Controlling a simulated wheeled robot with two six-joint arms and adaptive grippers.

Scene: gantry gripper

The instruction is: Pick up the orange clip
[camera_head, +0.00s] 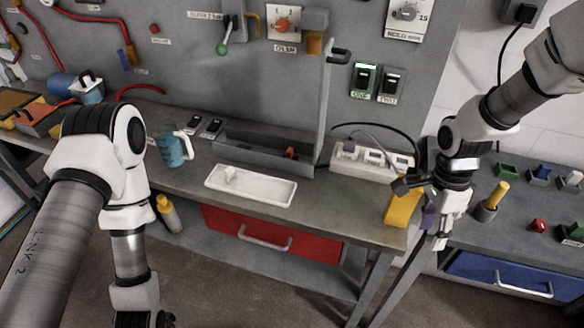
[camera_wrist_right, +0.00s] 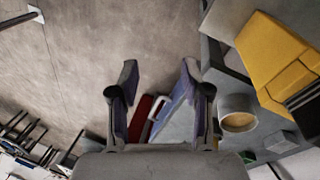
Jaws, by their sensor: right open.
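My right gripper (camera_head: 440,232) hangs near the right front corner of the workbench, well to the right of that piece. In the right wrist view the right gripper (camera_wrist_right: 158,82) is open, with nothing between its fingers but the floor and drawer fronts beyond. My left arm comes in at the left; its fingers are out of view past the bottom edge.
A yellow block (camera_head: 402,209) stands close beside my right gripper. A white tray (camera_head: 252,194) lies in front of the grey bin, with a blue mug (camera_head: 174,150) to its left. A power strip (camera_head: 366,160) is right of the bin.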

